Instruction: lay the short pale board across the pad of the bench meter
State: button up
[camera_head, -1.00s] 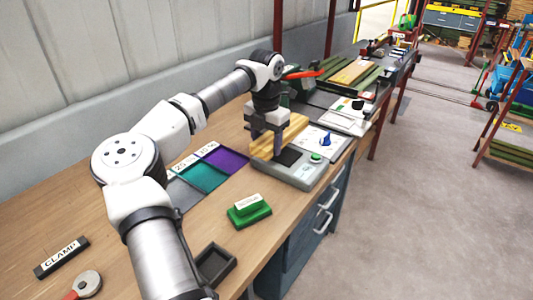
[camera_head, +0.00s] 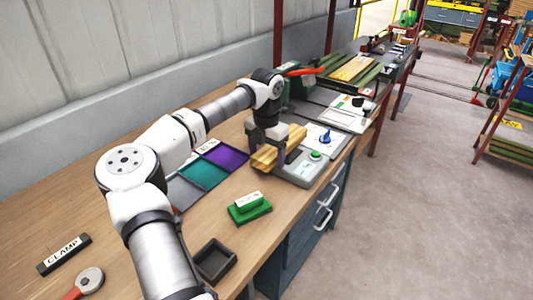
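The short pale board (camera_head: 264,158) is a yellowish wooden piece held between the fingers of my gripper (camera_head: 268,152). Its near end points to the lower left and its far end shows to the right, behind a finger. The bench meter (camera_head: 303,172) is a grey box with a green button at the right part of its top.
A panel with a blue knob (camera_head: 325,137) stands behind the meter. Purple and teal mats (camera_head: 205,172) lie to the left. A green block (camera_head: 249,208), a dark tray (camera_head: 214,262) and a CLAMP label (camera_head: 63,255) are nearer. The bench front edge is close to the meter.

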notch_tip(320, 180, up, 12)
jog(key=b, duration=0.1)
jog(key=shift+r, duration=0.15)
dwell(0.5)
dwell(2.0)
